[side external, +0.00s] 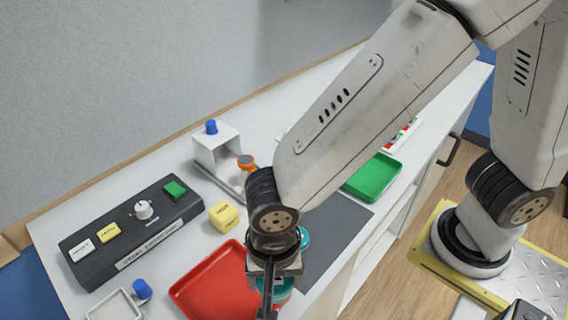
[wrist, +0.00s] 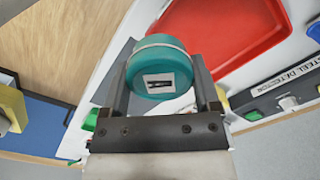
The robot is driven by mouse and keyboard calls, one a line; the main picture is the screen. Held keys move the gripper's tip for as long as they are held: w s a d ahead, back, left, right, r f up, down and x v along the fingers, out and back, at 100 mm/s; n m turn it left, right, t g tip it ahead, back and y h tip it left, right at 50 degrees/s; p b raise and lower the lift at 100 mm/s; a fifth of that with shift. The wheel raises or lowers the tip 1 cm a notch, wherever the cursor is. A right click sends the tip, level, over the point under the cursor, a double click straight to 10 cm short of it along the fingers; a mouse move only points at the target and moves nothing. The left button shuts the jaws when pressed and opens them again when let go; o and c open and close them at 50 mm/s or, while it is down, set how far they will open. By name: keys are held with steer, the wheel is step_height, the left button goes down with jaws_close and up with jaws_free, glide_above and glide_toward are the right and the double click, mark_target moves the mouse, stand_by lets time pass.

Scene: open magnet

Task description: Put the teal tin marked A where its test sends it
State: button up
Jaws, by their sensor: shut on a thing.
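A teal tin (wrist: 160,68) is held between the two fingers of my gripper (wrist: 163,80). Its near face carries a white label with a dark elongated shape; no letter A can be read. In the side external view my gripper (side external: 270,290) points down by the right edge of the red tray (side external: 205,290), with the held tin (side external: 284,284) partly hidden behind it. Another teal round thing (side external: 304,238) shows beside the wrist, over the dark grey mat (side external: 340,228); it is mostly hidden. The green tray (side external: 373,178) looks empty.
A black console (side external: 130,232) with white, yellow and green buttons and a knob stands at the left. A yellow block (side external: 223,216) sits near it. A white stand (side external: 214,150) with a blue knob is behind. A small white tray (side external: 114,306) is at front left.

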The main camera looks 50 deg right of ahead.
glide_above(244, 309)
steer(key=shift+s+d+f, duration=0.1)
steer(key=shift+f, duration=1.35)
steer(key=shift+s+d+f, duration=0.1)
steer(key=shift+f, duration=1.3)
steer(key=shift+f, duration=0.1)
steer(key=shift+w+a+f, duration=0.1)
steer(key=shift+w+f, duration=0.05)
steer(key=shift+f, duration=1.6)
steer(key=shift+f, duration=0.15)
steer(key=o, duration=1.1)
step_height(244, 309, up, 12)
